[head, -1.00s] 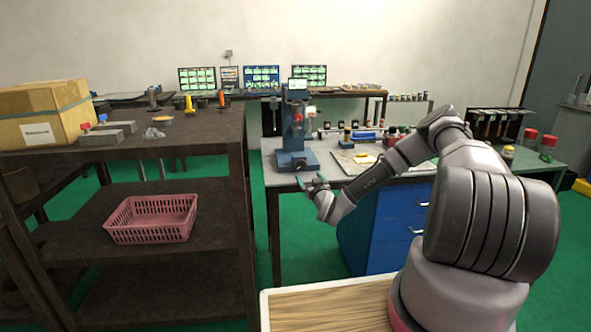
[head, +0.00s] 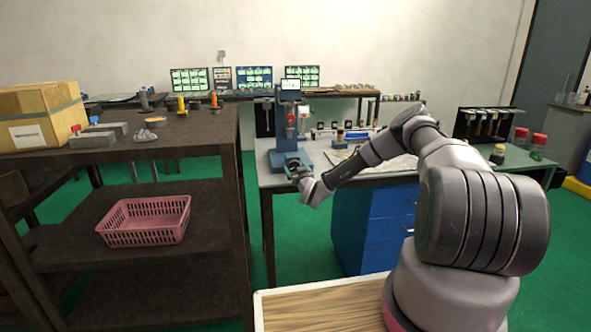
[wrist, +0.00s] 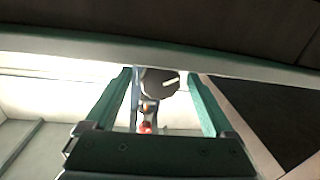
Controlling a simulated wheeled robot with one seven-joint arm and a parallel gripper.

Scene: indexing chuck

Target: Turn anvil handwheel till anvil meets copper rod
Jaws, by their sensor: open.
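The blue bench tester (head: 289,120) stands upright on the grey bench, with a small screen on top and a red part at mid-height. My gripper (head: 294,170) is in front of the tester's base and hides part of it. In the wrist view my gripper (wrist: 158,100) is open, its two green fingers apart. A dark grey round part (wrist: 158,82), probably the handwheel, shows between the fingers; whether they touch it I cannot tell. Orange and red parts show below it in that picture. I cannot make out the anvil or the copper rod clearly.
The grey bench (head: 267,178) has a blue drawer cabinet (head: 385,220) below. A dark shelf rack (head: 225,150) stands close on the left, with a cardboard box (head: 40,115) on top and a pink basket (head: 145,220) lower down. Small items stand right of the tester.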

